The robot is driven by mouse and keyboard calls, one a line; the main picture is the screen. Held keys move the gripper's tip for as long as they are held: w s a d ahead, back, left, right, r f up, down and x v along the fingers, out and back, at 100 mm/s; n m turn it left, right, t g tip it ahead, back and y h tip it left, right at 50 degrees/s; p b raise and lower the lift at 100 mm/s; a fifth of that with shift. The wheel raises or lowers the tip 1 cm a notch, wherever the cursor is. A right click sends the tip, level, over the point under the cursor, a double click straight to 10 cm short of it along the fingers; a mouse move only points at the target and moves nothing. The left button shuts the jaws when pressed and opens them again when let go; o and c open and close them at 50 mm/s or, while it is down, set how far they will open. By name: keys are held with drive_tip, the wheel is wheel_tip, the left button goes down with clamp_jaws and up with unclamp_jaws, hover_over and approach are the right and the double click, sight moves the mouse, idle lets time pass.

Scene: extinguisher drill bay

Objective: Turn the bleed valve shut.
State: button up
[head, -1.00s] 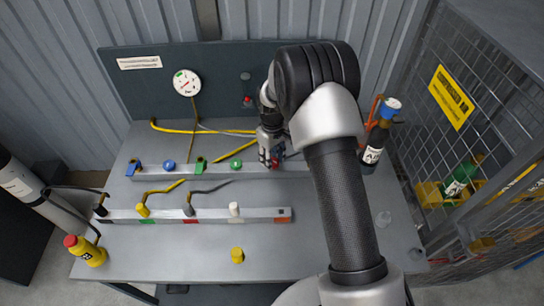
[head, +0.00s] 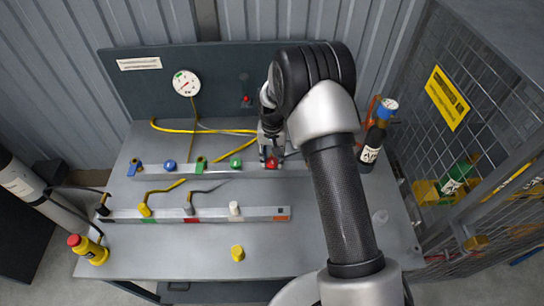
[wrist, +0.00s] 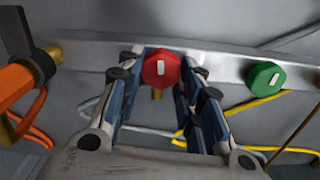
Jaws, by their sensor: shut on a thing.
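A red round knob with a white mark (wrist: 161,68) sits on the grey rear rail, between my two fingers in the wrist view. Its white mark stands nearly upright there. The knob also shows in the head view (head: 271,163), just below my fingers. My gripper (wrist: 160,72) is shut on this red knob, one finger on each side. In the head view my gripper (head: 270,150) comes down at the right part of the rear rail (head: 225,172). No label naming the bleed valve is readable.
A green knob (wrist: 265,76) is beside the red one on the same rail. A blue knob (head: 169,164) and lever handles stand further left. The front rail (head: 262,213) carries several more fittings. A dark bottle (head: 369,153) stands at the right. A yellow cap (head: 237,253) lies in front.

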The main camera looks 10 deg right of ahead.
sight(272, 160)
drive_tip(key=shift+m, duration=0.6)
drive_tip(key=o, duration=1.1)
drive_tip(key=shift+c, duration=0.2)
wheel_tip(272, 160, up, 12)
idle(0.3)
